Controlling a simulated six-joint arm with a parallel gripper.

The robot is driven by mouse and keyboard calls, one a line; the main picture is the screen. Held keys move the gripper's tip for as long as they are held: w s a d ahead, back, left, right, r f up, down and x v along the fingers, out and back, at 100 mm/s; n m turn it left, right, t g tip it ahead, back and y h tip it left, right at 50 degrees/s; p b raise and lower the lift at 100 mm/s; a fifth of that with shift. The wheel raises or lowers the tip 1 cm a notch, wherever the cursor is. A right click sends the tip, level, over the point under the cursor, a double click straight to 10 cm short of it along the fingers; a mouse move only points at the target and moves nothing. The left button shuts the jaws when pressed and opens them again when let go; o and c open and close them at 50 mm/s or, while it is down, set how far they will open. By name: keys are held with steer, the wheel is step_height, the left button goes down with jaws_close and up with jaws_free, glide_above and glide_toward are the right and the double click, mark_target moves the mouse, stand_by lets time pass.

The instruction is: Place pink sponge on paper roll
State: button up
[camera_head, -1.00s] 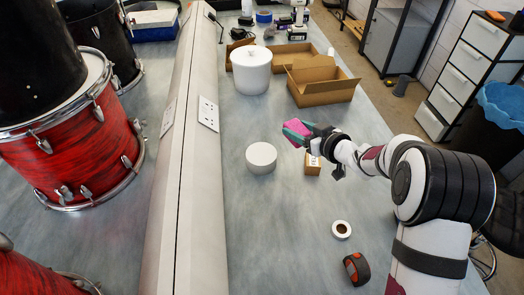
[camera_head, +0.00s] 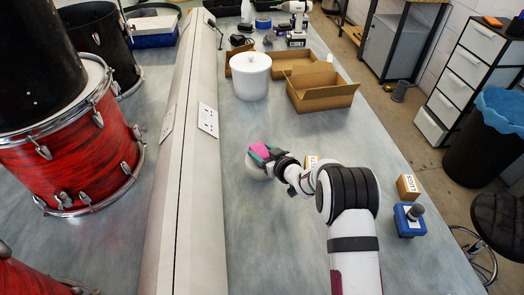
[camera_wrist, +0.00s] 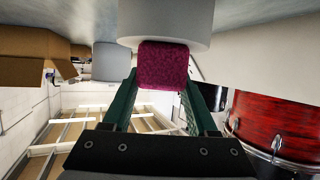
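The pink sponge (camera_head: 263,148) is between the green fingers of my gripper (camera_head: 261,154). The wrist view shows the sponge (camera_wrist: 163,65) pinched with a finger on each side. The paper roll, a short white cylinder (camera_head: 254,172), stands on the bench under the sponge and is partly hidden by my gripper. In the wrist view the roll (camera_wrist: 165,22) lies right against the sponge's far end in the picture; I cannot tell whether they touch.
A white lidded pot (camera_head: 251,78) and open cardboard boxes (camera_head: 322,92) stand farther back. A small box (camera_head: 311,161) is beside my arm. Another small box (camera_head: 408,187) and a blue item (camera_head: 409,220) are at the right edge. A long grey trunking (camera_head: 185,180) runs along the left.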

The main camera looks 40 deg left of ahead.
steer(key=o, duration=0.5)
steer(key=shift+c, duration=0.2)
